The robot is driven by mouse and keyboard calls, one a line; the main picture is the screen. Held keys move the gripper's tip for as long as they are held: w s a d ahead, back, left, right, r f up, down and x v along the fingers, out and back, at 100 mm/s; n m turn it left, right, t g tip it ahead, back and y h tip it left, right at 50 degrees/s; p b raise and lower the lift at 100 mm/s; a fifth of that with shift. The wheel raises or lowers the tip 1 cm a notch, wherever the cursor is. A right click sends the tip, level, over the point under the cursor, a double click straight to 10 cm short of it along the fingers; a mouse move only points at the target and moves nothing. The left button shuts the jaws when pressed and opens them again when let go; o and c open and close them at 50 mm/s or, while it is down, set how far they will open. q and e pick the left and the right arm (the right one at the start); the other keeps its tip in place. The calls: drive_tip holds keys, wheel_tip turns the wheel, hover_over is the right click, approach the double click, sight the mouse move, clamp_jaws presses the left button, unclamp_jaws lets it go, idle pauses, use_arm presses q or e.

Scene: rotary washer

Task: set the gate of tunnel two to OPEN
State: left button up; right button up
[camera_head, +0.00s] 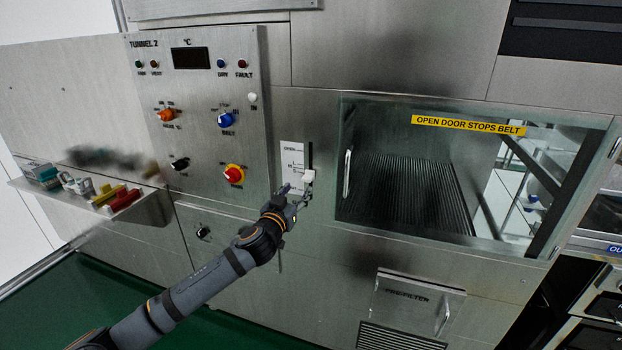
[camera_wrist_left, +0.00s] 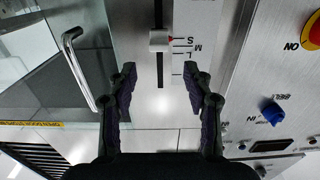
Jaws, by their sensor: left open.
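The gate slider of tunnel two is a white knob (camera_head: 308,176) on a dark vertical slot beside a pale scale plate (camera_head: 292,160), between the control panel and the glass door. The knob is in the lower part of the slot. My left gripper (camera_head: 292,197) is open and empty, just below and left of the knob. In the left wrist view its fingertips (camera_wrist_left: 160,73) are spread, with the knob beyond them, apart. My right gripper is out of view.
The TUNNEL 2 panel (camera_head: 204,95) has several knobs, including a red one on yellow (camera_head: 234,173). A glass door with a bar handle (camera_head: 347,173) is right of the slider. A shelf with small items (camera_head: 150,212) is at left.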

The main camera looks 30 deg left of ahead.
sight(309, 175)
use_arm(q)
drive_tip(key=p+x, duration=0.2)
drive_tip(key=x, duration=0.6)
drive_tip(key=shift+w+d, duration=0.1)
drive_tip(key=shift+w+f, duration=0.1)
drive_tip(key=shift+w, duration=0.4)
clamp_jaws()
drive_tip(key=shift+p, duration=0.3)
